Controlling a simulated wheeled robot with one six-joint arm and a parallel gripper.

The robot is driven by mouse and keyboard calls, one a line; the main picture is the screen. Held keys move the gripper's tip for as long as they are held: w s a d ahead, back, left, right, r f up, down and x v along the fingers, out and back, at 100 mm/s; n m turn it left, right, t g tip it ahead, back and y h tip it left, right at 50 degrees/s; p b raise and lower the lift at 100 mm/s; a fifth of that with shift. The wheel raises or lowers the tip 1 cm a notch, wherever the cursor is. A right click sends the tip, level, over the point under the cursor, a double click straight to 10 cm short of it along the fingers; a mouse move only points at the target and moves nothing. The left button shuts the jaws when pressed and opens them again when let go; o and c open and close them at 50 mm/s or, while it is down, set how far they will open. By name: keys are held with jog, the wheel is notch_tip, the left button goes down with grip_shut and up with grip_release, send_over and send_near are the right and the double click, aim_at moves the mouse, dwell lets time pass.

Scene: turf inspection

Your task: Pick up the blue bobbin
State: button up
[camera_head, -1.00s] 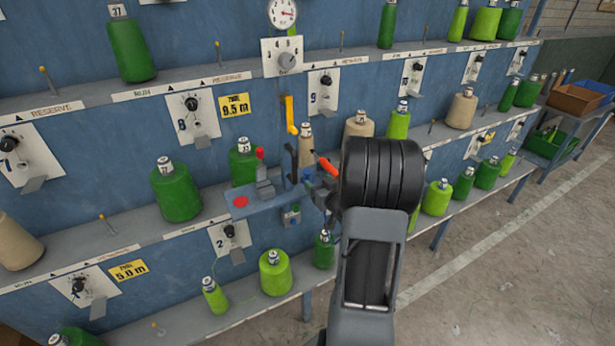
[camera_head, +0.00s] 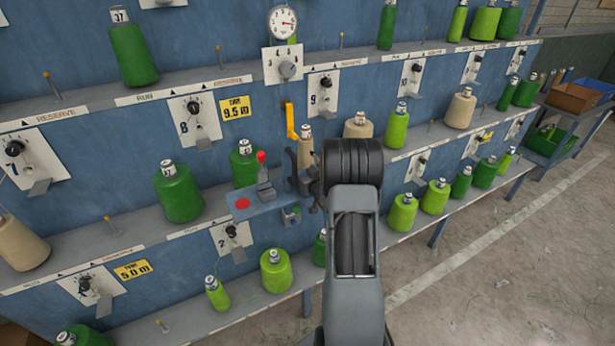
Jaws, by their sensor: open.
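I see no blue bobbin in this view. The bobbins in sight are green or cream. A green bobbin (camera_head: 177,193) and another green bobbin (camera_head: 244,164) stand upright on the middle shelf, left of my arm. A cream bobbin (camera_head: 305,146) stands behind the small fixture, and a second cream bobbin (camera_head: 357,127) is just above my arm. My arm reaches forward right of centre, and its dark ribbed joint covers part of the middle shelf.
A blue bracket (camera_head: 240,206) with a red button and red-tipped lever (camera_head: 263,169) juts from the rack. Pegs (camera_head: 111,227) and dial plates (camera_head: 193,107) line the rack. Open floor (camera_head: 500,260) lies right.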

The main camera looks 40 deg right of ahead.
jog(key=shift+c, duration=0.3)
jog(key=c, duration=0.9)
jog(key=shift+c, duration=0.2)
jog(key=shift+r, duration=0.1)
